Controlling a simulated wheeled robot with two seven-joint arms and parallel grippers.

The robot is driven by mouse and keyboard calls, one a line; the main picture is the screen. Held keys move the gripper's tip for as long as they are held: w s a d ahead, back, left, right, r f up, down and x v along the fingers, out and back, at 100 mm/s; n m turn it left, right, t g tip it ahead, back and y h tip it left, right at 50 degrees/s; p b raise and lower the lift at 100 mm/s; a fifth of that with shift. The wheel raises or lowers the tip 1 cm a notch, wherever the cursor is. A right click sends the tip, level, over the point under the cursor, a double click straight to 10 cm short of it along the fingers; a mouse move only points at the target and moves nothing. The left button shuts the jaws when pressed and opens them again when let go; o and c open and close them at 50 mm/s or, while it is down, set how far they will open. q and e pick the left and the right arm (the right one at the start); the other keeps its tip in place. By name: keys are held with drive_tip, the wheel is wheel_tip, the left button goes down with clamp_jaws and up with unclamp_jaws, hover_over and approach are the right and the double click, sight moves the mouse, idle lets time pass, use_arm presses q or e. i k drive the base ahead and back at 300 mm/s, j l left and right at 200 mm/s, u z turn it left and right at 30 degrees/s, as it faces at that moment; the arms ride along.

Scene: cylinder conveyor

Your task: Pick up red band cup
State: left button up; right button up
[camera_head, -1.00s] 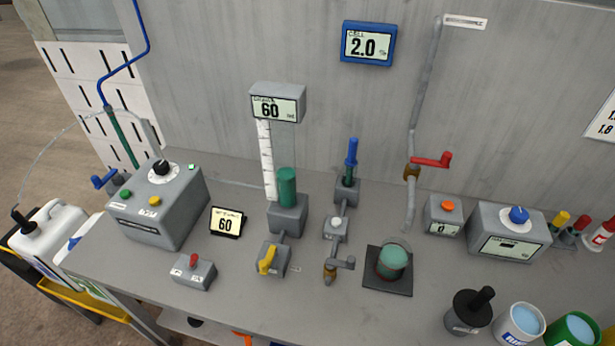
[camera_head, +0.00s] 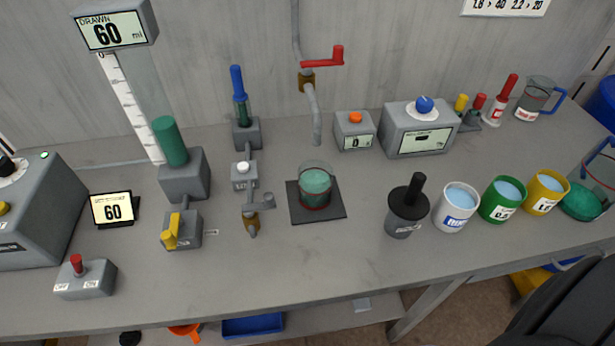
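The red band cup (camera_head: 315,186) is a clear cup holding green liquid, with a thin red band visible low on its side. It stands upright on a dark square pad (camera_head: 335,212) near the middle of the bench. Neither of my grippers shows in the head view, and nothing touches the cup.
Right of the cup stand a dark lidded pot (camera_head: 407,215) and white (camera_head: 456,210), green (camera_head: 502,200) and yellow (camera_head: 545,194) cups of blue liquid. A pipe with a red handle (camera_head: 325,58) hangs behind it; a small valve (camera_head: 252,215) is left. Bench in front is clear.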

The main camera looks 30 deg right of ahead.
sight(315, 176)
drive_tip(key=k+z, duration=0.1)
drive_tip(key=z, duration=2.5)
drive_tip(key=u, duration=1.75)
drive_tip(key=k+j+u, duration=0.15)
drive_tip(key=j, duration=0.2)
drive_tip(key=k+j+u, duration=0.2)
drive_tip(key=j, duration=0.2)
drive_tip(key=k+j+u, duration=0.15)
drive_tip(key=j, duration=0.25)
drive_tip(key=j+u, duration=0.15)
drive_tip(key=j, duration=0.3)
